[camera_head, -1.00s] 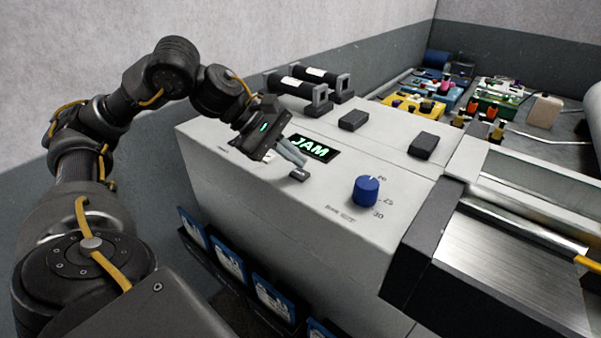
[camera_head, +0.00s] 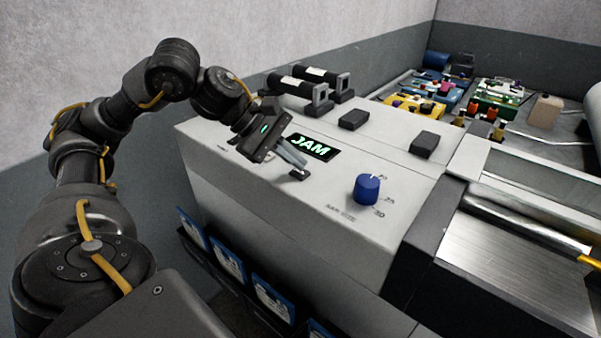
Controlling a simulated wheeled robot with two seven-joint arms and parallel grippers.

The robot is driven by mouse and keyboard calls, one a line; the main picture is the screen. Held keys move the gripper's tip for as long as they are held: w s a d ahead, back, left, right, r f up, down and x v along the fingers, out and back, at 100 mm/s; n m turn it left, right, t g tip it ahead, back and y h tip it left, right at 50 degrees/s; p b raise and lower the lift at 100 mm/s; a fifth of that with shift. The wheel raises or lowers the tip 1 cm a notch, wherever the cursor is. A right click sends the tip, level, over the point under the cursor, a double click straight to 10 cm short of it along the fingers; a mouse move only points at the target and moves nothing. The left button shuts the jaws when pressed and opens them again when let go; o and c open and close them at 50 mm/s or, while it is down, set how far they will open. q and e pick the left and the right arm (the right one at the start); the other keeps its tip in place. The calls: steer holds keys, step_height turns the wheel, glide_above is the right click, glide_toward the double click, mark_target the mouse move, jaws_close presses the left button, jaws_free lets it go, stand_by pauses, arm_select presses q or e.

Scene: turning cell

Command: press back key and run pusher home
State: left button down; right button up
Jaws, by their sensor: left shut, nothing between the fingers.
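The light grey machine panel (camera_head: 240,165) carries a lit display (camera_head: 314,147) with green letters reading JAM. A small dark key (camera_head: 299,175) sits on the panel just in front of the display. My left gripper (camera_head: 302,165) is shut and empty, its fingertips at or just above this key; I cannot tell whether they touch. The key's label is too small to read, and the fingers cover part of it. A blue knob (camera_head: 367,188) with a numbered scale stands to the right. I cannot tell which part is the pusher. My right gripper is not in view.
Two dark blocks, one (camera_head: 354,119) behind the display and one (camera_head: 424,144) further right, stand on the panel. Black cylinders (camera_head: 296,85) lie at its back edge. A brushed metal bed (camera_head: 505,265) is at right. Blue-framed cards (camera_head: 228,264) hang on the front. Coloured parts fill the back right.

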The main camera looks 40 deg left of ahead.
mark_target(294, 171)
arm_select(q)
steer(key=shift+f+b, duration=0.45)
stand_by(0.5)
steer(key=shift+r, duration=0.1)
steer(key=shift+r+p, duration=0.7)
steer(key=shift+r, duration=0.1)
step_height(294, 171, up, 5)
steer(key=p, duration=0.4)
stand_by(0.3)
stand_by(0.7)
